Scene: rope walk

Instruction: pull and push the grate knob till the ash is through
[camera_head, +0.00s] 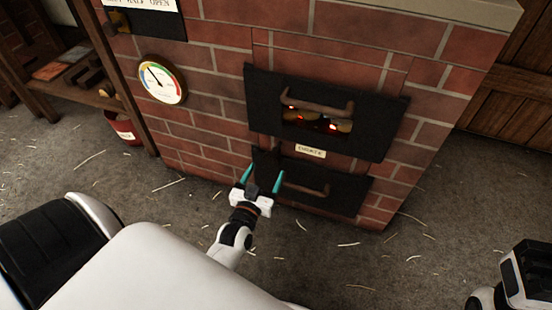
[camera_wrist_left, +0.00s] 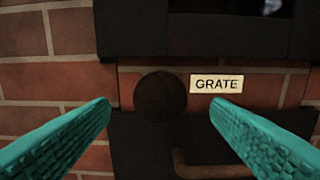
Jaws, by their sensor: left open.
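The dark round grate knob (camera_wrist_left: 160,97) faces me in the left wrist view, left of a small GRATE label (camera_wrist_left: 216,82) on the brick front. The label also shows in the head view (camera_head: 310,151). My left gripper (camera_head: 262,176) is open in front of the stove, its teal fingers apart, one to each side of the knob in the wrist view. The fingers hold nothing, and the knob is beyond their tips. Glowing embers (camera_head: 318,122) show through the upper door's opening. I cannot tell any ash apart. My right gripper's fingers are not in view.
The dark upper door (camera_head: 370,135) and lower door (camera_head: 345,190) each have a bar handle, close above and below the knob. A round gauge (camera_head: 162,82) hangs on the bricks at left. A red bucket (camera_head: 124,128) stands by a wooden shelf. The floor has scattered straw.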

